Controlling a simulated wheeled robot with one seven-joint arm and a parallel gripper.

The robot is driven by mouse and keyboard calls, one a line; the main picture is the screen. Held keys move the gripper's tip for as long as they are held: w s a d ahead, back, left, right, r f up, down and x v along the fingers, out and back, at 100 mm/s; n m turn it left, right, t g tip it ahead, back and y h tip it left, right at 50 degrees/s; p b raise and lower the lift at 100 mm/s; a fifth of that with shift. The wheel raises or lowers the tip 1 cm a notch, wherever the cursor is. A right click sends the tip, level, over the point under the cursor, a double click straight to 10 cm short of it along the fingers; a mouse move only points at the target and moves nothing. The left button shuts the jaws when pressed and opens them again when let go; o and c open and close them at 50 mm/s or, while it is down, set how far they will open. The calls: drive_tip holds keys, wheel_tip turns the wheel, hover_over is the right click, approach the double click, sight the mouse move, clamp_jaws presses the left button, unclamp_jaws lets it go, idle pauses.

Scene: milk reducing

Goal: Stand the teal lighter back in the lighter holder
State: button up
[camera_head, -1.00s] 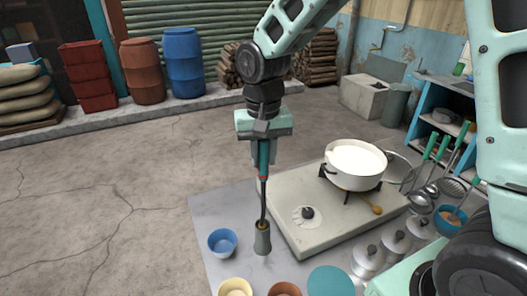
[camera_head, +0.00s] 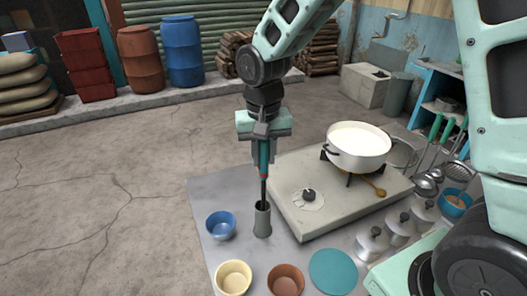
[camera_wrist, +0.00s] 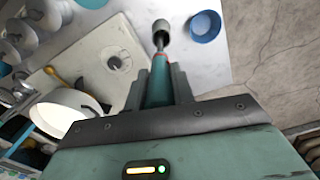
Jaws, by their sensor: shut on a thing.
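My gripper (camera_head: 263,142) is shut on the teal lighter (camera_head: 264,156), gripping its handle. The lighter hangs upright with its dark rod pointing down. The grey cylindrical lighter holder (camera_head: 262,224) stands on the grey mat directly below. The rod's lower end is lost at the holder's mouth and appears to be inside it; how deep cannot be seen. The handle is well above the rim. In the wrist view the teal handle (camera_wrist: 160,82) sits between the fingers, in line with the holder (camera_wrist: 161,26).
A blue bowl (camera_head: 220,226) stands just left of the holder. Cream (camera_head: 233,277) and brown (camera_head: 285,280) bowls and a teal disc (camera_head: 333,272) lie in front. The stove (camera_head: 300,221) with a white milk pot (camera_head: 358,151) is close on the right.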

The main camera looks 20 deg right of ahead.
drive_tip(key=shift+f, duration=0.1)
drive_tip(key=o, duration=1.1)
drive_tip(key=shift+c, duration=0.2)
wheel_tip(320, 180, up, 17)
drive_tip(key=b, duration=0.2)
drive_tip(key=shift+r, duration=0.2)
drive_tip(key=shift+r, duration=0.1)
wheel_tip(320, 180, up, 9)
drive_tip(key=p, duration=0.8)
drive_tip(key=shift+p, duration=0.3)
